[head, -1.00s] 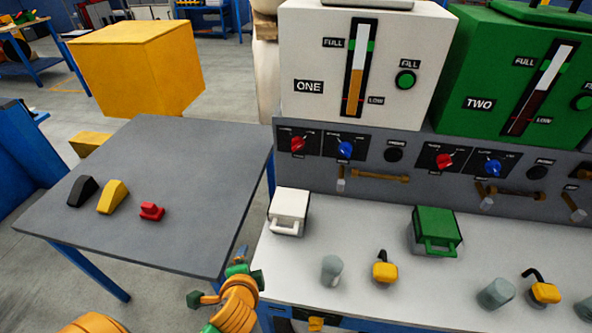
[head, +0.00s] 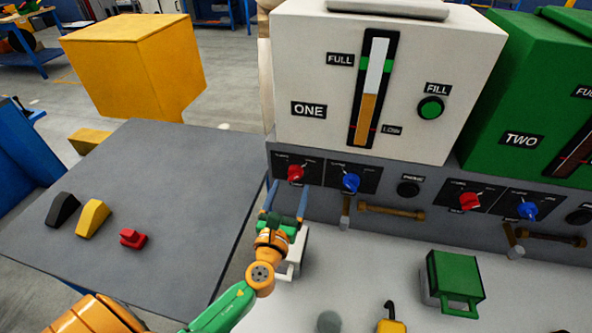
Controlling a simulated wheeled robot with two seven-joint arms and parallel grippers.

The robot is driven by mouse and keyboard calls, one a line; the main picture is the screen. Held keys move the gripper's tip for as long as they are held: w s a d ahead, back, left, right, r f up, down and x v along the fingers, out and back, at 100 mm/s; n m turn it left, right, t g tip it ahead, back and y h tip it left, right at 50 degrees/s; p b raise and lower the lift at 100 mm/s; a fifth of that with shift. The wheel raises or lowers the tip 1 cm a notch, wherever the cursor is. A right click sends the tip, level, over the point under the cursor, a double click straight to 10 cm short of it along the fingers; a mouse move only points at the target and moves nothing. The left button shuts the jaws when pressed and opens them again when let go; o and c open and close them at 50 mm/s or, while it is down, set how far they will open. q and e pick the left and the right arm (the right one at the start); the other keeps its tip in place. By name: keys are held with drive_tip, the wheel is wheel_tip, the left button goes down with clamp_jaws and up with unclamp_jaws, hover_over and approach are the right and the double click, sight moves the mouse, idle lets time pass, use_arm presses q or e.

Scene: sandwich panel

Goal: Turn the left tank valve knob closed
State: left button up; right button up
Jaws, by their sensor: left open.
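The white tank marked ONE (head: 330,80) stands on the grey panel (head: 440,240). Below it on the panel are a red knob (head: 295,173) and, to its right, a blue knob (head: 350,182). The frames do not label clearly which of these is the valve knob. My left gripper (head: 289,189) is open and empty, its two blue fingers pointing up at the panel, just below the red knob and apart from it. A white handled container (head: 292,268) is partly hidden behind my gripper. My right gripper is not in view.
The green tank TWO (head: 520,100) stands to the right, with another red knob (head: 469,201) and blue knob (head: 527,210) below it. A green handled container (head: 455,278) stands on the white bench. A grey table (head: 170,210) with small coloured blocks is at the left.

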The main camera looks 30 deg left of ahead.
sight(293, 179)
use_arm(q)
drive_tip(key=shift+w+a+r, duration=0.15)
drive_tip(key=shift+w, duration=0.4)
drive_tip(key=shift+w+a+r, duration=0.1)
drive_tip(key=shift+w+r, duration=0.05)
drive_tip(key=shift+w, duration=0.4)
drive_tip(key=shift+f+x, duration=0.25)
drive_tip(key=shift+x, duration=0.75)
drive_tip(key=shift+w+f, duration=0.1)
drive_tip(key=shift+w, duration=0.05)
drive_tip(key=shift+s+r, duration=0.2)
drive_tip(key=shift+s, duration=0.05)
drive_tip(key=c, duration=0.6)
clamp_jaws()
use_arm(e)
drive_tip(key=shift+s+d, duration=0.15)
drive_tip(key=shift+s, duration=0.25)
